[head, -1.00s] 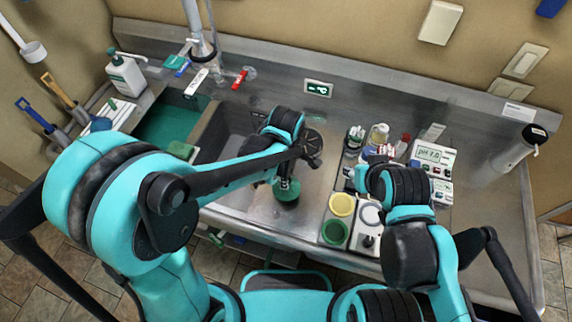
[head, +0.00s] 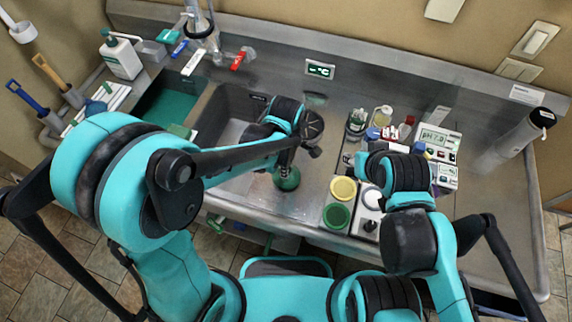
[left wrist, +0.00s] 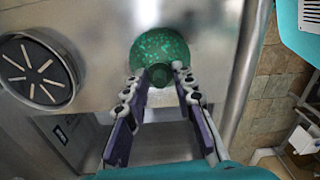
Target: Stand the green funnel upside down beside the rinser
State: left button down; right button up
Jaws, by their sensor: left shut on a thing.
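The green funnel (head: 287,181) is at the counter's front part, in front of the round slotted rinser (head: 312,124). My left gripper (head: 287,164) is above it, shut on its narrow end. In the left wrist view the fingers (left wrist: 157,82) close around the spout, and the wide part of the funnel (left wrist: 160,48) lies beyond them, mouth down. I cannot tell whether its rim touches the metal. The rinser (left wrist: 37,71) is apart from it on the left there. My right gripper (head: 352,161) is beside the bottles, mostly hidden by its arm.
A sink basin (head: 232,133) opens left of the funnel. Yellow (head: 343,189) and green (head: 337,215) round containers stand to its right, with bottles (head: 356,122) and a pH meter (head: 437,140) behind. Bare steel counter (head: 313,178) lies between the funnel and the containers.

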pick_arm(q)
jog(key=shift+f+b, duration=0.45)
jog(key=shift+f, duration=0.05)
grip_release()
dwell(0.6)
jog(key=shift+r, duration=0.1)
dwell(0.6)
jog(key=shift+r+p, duration=0.75)
jog(key=shift+r, duration=0.2)
jog(key=shift+r+p, duration=0.75)
jog(key=shift+r, duration=0.25)
jog(key=shift+r, duration=0.1)
jog(key=shift+r+p, duration=0.7)
jog(key=shift+r, duration=0.2)
